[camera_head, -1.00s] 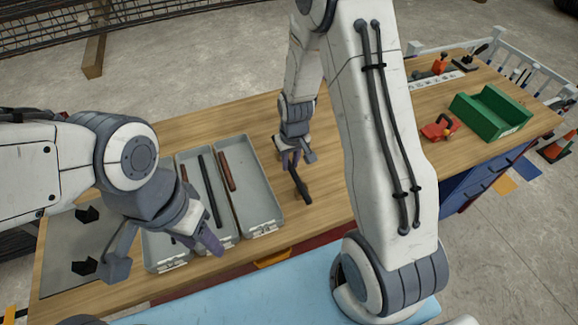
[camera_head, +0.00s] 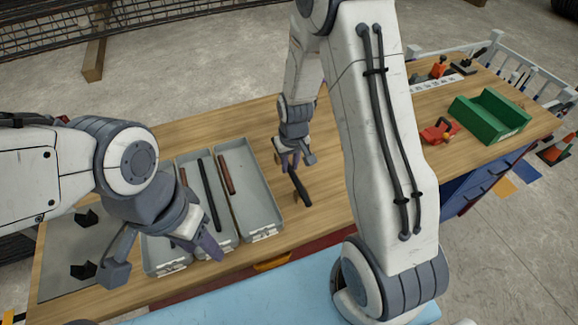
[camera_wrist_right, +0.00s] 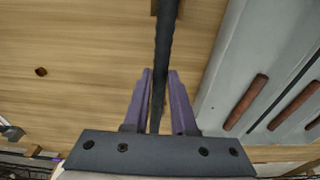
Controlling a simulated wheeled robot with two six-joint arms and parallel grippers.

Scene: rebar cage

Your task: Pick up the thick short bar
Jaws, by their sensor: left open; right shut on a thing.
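Grey trays (camera_head: 270,190) on the table hold bars. A short reddish-brown bar (camera_head: 226,175) lies in the right tray and a long dark bar (camera_head: 210,196) in the middle one. Another brown bar (camera_head: 183,177) is partly hidden by my left arm. I cannot tell for sure which is the thick short bar. My left gripper (camera_head: 163,260) is open over the trays' near end, its jaws wide apart. My right gripper (camera_head: 294,163) is shut on a dark bar-like piece (camera_head: 301,190), right of the trays. In the right wrist view this piece (camera_wrist_right: 163,55) runs between the purple fingers.
A green open box (camera_head: 490,118) and a red tool (camera_head: 438,132) stand at the table's right. Black brackets (camera_head: 84,270) sit on a grey plate at the left. The wooden table (camera_head: 225,125) is clear behind the trays.

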